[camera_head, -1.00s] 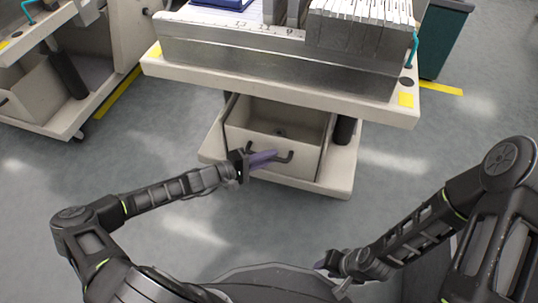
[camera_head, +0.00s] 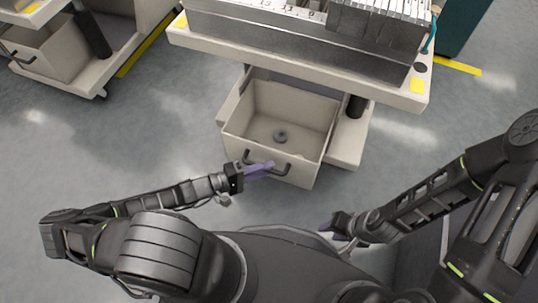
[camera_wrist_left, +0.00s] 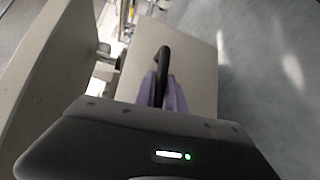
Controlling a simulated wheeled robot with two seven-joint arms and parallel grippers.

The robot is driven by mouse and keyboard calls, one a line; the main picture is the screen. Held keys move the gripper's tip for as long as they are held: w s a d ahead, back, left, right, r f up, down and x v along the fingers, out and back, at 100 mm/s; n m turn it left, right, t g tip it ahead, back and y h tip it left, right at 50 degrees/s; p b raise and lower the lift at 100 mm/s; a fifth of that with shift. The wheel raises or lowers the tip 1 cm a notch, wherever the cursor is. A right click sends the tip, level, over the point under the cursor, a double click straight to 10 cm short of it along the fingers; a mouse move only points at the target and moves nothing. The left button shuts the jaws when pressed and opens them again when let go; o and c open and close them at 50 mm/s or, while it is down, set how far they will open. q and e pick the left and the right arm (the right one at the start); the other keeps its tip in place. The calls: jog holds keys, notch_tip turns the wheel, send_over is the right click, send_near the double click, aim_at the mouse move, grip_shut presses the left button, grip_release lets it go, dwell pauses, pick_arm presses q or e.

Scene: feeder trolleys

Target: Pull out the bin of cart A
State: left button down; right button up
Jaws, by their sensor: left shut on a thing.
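The bin (camera_head: 233,137) of the cart in front of me is a beige open box below the cart's top. It sticks out toward me past the cart's base, and a small dark round thing (camera_head: 280,136) lies on its floor. My left gripper (camera_head: 259,169) is shut on the dark handle (camera_head: 284,167) on the bin's front. In the left wrist view the purple fingers (camera_wrist_left: 162,94) close around the handle (camera_wrist_left: 163,62). My right gripper (camera_head: 332,233) is near my body, away from the bin; its fingers are too small to judge.
The cart's top (camera_head: 390,92) carries a metal feeder bank (camera_head: 290,40) above the bin. Another cart (camera_head: 85,80) stands at the left, and a dark green container (camera_head: 458,25) is at the back right. Grey floor is clear around the bin.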

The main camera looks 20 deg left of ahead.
pick_arm(q)
jog(key=shift+s, duration=0.15)
jog(key=c, duration=1.4)
grip_release()
jog(key=p+v, duration=0.1)
jog(key=v, duration=0.7)
jog(key=shift+p, duration=0.3)
